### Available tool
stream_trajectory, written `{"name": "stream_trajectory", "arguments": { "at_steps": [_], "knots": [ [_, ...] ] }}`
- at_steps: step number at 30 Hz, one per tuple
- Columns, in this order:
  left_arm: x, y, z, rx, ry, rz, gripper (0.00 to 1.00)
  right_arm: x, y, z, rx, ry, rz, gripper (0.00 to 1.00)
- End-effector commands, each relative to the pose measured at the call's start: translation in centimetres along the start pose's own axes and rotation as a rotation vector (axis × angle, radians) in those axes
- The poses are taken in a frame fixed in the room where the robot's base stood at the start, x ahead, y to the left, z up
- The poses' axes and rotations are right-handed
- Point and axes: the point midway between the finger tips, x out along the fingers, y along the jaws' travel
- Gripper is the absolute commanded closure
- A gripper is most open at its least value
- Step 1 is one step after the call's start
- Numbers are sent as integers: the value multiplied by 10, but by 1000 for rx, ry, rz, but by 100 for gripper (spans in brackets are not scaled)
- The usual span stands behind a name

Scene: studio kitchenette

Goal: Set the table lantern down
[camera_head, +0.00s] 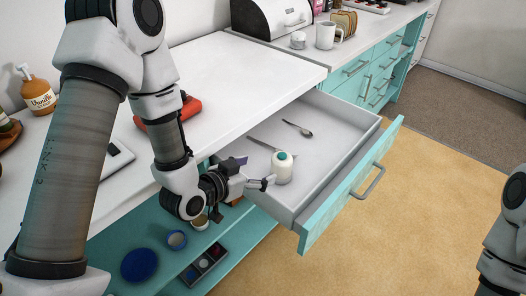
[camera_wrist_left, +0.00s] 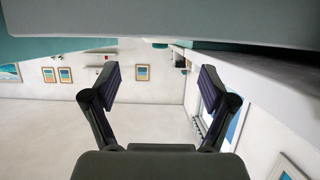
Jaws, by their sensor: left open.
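A small white rounded item with a teal top, which looks like the table lantern (camera_head: 283,171), stands upright in the open drawer (camera_head: 328,128). My left gripper (camera_head: 256,176) is open, just left of the lantern and low over the drawer's near side. I cannot tell whether a fingertip touches it. In the left wrist view the two fingers (camera_wrist_left: 160,84) are spread with nothing held between them. The lantern is not clear in that view. My right arm shows at the right edge, but its gripper is out of view.
A spoon (camera_head: 297,129) and another utensil (camera_head: 264,146) lie in the drawer. The white counter (camera_head: 240,75) overhangs behind it. Below is a teal shelf with a blue plate (camera_head: 139,265), a cup (camera_head: 177,240) and a divided tray (camera_head: 203,262). A mug (camera_head: 325,35) stands farther back.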

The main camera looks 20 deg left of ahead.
Motion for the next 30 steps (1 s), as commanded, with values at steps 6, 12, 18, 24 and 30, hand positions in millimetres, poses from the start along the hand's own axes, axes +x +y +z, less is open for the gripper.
{"name": "stream_trajectory", "arguments": {
  "at_steps": [6, 12, 18, 24, 30],
  "knots": [
    [-12, 0, -2, -1, -2, -4, 16, -31, 0, 0, 0, -1, 0, 100],
    [-11, 0, 5, -3, -11, -6, 16, -28, 0, 0, 0, -1, 0, 100],
    [-23, 10, 114, -97, -375, -38, 16, -28, 0, 0, 0, -1, 0, 100],
    [-107, 37, 267, -275, -971, -160, 16, -29, 0, 0, 0, -1, 0, 100],
    [-150, 49, 306, -343, -1176, -228, 16, -29, 0, 0, 0, -1, 0, 100]
  ]
}}
